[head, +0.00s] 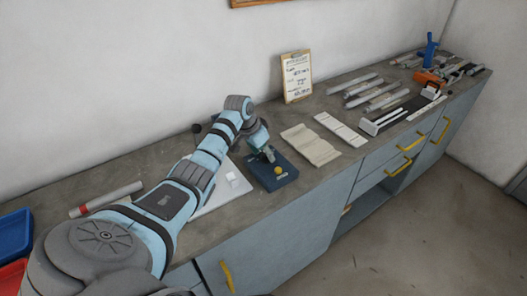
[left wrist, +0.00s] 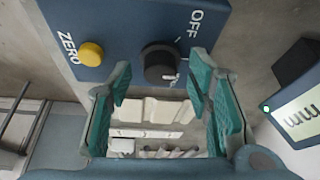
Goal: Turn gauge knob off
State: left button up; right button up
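The blue gauge box (head: 285,179) sits on the bench near the front edge. In the left wrist view the box (left wrist: 130,17) carries a black round knob (left wrist: 158,60), a yellow button (left wrist: 91,54) and the words OFF and ZERO. A white mark shows on the knob's lower right, on the side away from OFF. My left gripper (head: 264,152) is over the box; in its wrist view the gripper (left wrist: 161,70) is open, with teal pads either side of the knob. Contact cannot be told. In the head view the gripper hides the knob. My right gripper is not in view.
A dark device with a lit display reading mm (left wrist: 299,112) is close to the right in the wrist view. A white sheet (head: 210,198) lies left of the box, beige strips (head: 311,145) to its right. A clipboard (head: 297,77) leans on the wall.

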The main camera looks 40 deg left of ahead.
pick_arm(q)
grip_shut()
jog(key=shift+d+r+n+y+p, duration=0.1)
jog(key=shift+r+n+y+p, duration=0.15)
jog(key=shift+n+p, duration=0.6)
jog(key=shift+n+y+p, duration=0.25)
jog(key=shift+n+p, duration=0.1)
jog(key=shift+p, duration=0.6)
jog(key=shift+d+n, duration=0.1)
jog(key=shift+n, duration=0.4)
jog(key=n+y, duration=0.1)
jog(key=n, duration=0.2)
jog(key=shift+w+d+f+n+y+p, duration=0.1)
jog(key=shift+w+f+n+y+p, duration=0.1)
jog(key=shift+n+y+p, duration=0.15)
jog(key=n+y, duration=0.1)
jog(key=n, duration=0.1)
jog(key=n+g, duration=0.1)
jog(key=n, duration=0.1)
jog(key=shift+d+n+g+y, duration=0.1)
jog(key=shift+n+g+y, duration=0.2)
jog(key=shift+n+y, duration=0.05)
